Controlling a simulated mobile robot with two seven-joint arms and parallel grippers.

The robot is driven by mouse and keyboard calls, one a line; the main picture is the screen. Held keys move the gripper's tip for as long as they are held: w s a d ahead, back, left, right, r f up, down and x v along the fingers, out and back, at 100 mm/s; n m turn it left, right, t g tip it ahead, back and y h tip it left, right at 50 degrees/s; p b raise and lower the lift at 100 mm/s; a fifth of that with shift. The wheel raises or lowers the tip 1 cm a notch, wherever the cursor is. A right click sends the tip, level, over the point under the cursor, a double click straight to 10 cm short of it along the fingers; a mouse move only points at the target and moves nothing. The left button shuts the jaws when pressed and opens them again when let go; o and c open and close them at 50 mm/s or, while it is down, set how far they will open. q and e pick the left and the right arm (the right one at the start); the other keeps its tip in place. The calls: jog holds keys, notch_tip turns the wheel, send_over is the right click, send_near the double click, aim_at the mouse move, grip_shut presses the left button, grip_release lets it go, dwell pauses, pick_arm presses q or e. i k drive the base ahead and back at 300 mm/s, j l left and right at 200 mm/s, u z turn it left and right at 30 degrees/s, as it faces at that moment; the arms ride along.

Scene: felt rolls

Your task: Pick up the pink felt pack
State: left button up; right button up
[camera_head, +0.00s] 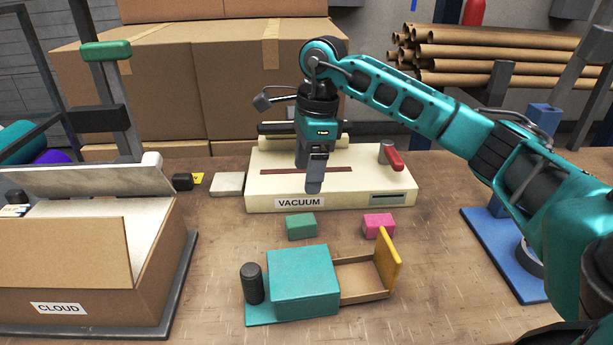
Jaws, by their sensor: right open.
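The pink felt pack (378,226) is a small block lying on the wooden table, in front of the right end of the cream vacuum machine. My right gripper (314,188) hangs pointing down in front of the vacuum machine, up and to the left of the pink pack, apart from it. It is seen edge-on, with nothing visible in it; it is open. My left gripper is not in view.
A green block (301,226) lies left of the pink pack. A teal box (303,282) with an open wooden drawer (363,279) stands in front. The vacuum machine (262,189) is behind, a cardboard box labelled CLOUD (70,262) at left, and a blue stand (497,262) at right.

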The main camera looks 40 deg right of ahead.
aim_at(370, 223)
jog(key=k, duration=1)
